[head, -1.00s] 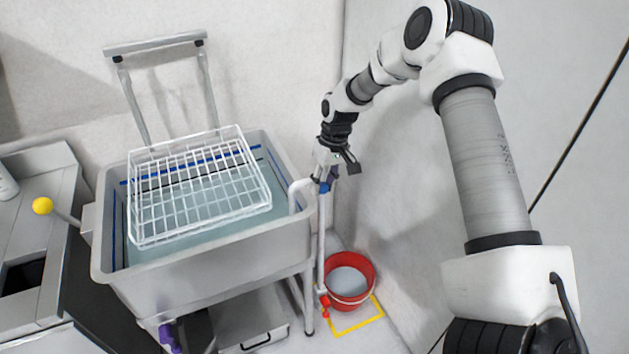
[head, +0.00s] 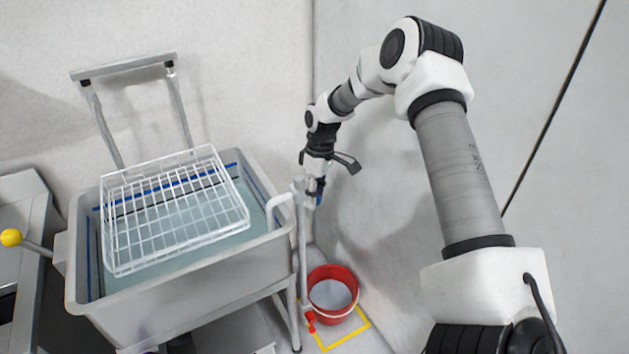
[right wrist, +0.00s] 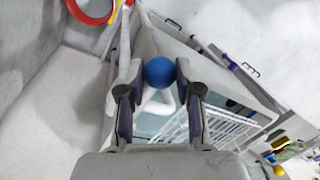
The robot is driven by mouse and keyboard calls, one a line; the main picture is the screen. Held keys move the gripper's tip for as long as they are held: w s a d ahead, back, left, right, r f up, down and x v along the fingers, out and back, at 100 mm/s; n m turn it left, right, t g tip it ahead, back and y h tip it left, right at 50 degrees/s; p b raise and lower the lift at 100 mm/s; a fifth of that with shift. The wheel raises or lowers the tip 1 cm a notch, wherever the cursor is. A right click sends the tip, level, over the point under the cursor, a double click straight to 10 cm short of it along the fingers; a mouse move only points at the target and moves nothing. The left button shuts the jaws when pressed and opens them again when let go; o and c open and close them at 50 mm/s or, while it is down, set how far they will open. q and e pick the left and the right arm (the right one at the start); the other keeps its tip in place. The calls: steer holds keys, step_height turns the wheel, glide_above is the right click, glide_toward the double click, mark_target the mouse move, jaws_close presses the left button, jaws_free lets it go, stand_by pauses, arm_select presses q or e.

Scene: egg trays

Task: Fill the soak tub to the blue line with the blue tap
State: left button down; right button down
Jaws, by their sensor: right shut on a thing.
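The grey soak tub (head: 190,290) stands at the left of the head view with pale water (head: 165,225) in it. The blue line (head: 228,166) shows on its inner wall, above the water surface. A white pipe with a spout (head: 282,199) bends over the tub's right rim. The blue tap (head: 318,193) is on this pipe; its round blue knob (right wrist: 160,72) sits between my fingertips in the right wrist view. My right gripper (head: 318,182) is shut on that knob. Whether water runs from the spout cannot be told. My left gripper is out of view.
A white wire basket (head: 175,210) sits over the tub. A red bucket (head: 349,279) stands on a yellow floor marking (head: 358,329), beside a red tap (head: 310,321). A yellow-knobbed lever (head: 11,238) is at the far left. Walls close in behind and right.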

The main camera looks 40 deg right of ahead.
steer(key=c, duration=0.8)
jaws_free()
steer(key=shift+w, duration=0.15)
steer(key=r, duration=0.4)
steer(key=d+r, duration=0.1)
steer(key=r, duration=0.3)
steer(key=d+r, duration=0.1)
steer(key=r, duration=0.2)
steer(key=shift+w+r, duration=0.4)
